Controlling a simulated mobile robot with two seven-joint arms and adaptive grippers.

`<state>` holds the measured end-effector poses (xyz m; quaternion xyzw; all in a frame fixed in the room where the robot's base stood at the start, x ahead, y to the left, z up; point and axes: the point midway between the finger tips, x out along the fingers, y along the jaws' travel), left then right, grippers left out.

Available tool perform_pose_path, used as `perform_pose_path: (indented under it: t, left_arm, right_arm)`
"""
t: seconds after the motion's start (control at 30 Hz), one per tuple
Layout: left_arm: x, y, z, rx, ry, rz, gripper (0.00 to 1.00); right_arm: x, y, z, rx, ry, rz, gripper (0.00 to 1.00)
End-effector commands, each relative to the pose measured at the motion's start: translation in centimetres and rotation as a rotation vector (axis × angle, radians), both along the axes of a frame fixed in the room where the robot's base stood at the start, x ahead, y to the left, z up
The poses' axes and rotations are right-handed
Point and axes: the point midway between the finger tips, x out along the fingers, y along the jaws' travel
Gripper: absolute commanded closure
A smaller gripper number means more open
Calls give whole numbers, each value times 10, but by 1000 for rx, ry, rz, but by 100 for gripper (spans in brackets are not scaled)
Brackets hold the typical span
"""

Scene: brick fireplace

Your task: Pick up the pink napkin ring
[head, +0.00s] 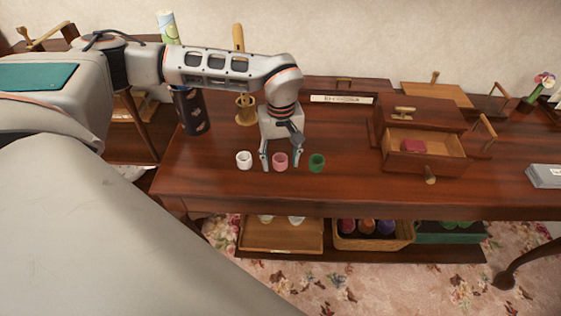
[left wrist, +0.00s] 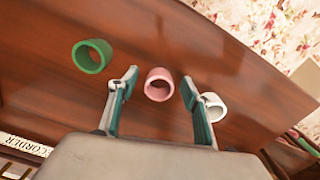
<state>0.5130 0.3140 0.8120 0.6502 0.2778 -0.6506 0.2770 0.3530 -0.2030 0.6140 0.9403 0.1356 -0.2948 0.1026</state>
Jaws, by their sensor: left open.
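The pink napkin ring (head: 280,161) stands on the dark wooden table (head: 330,195), between a white ring (head: 244,160) and a green ring (head: 317,162). My left gripper (head: 281,160) is open and empty, pointing down at the pink ring. In the left wrist view the pink ring (left wrist: 159,85) shows between the two spread fingertips of the left gripper (left wrist: 158,82). The green ring (left wrist: 92,56) lies outside one finger, and the white ring (left wrist: 212,107) is close to the other finger, partly hidden by it. My right gripper is not in view.
A small wooden box with an open drawer (head: 446,151) stands to the right, with a red item inside. A dark patterned cylinder (head: 191,112) and a wooden stand (head: 245,115) are behind, to the left. The table's front middle is clear.

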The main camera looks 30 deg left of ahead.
Motion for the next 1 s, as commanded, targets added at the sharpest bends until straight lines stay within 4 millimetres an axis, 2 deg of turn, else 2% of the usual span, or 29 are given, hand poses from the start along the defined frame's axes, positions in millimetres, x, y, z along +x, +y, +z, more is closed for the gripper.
perform_pose_path:
  t: [0.13, 0.27, 0.3, 0.73, 0.87, 1.0]
  left_arm:
    - [0, 0, 1, 0, -1, 0, 54]
    - [0, 0, 1, -1, -1, 0, 88]
    - [0, 0, 1, -1, -1, 0, 92]
    - [1, 0, 6, -1, -2, 0, 92]
    - [1, 0, 19, -1, -3, 0, 92]
    - [2, 0, 45, -1, -7, 0, 92]
  right_arm:
    - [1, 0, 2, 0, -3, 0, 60]
    - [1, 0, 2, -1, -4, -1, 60]
    - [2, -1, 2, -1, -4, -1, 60]
    - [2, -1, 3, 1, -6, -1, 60]
    - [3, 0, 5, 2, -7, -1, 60]
    - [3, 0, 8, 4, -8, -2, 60]
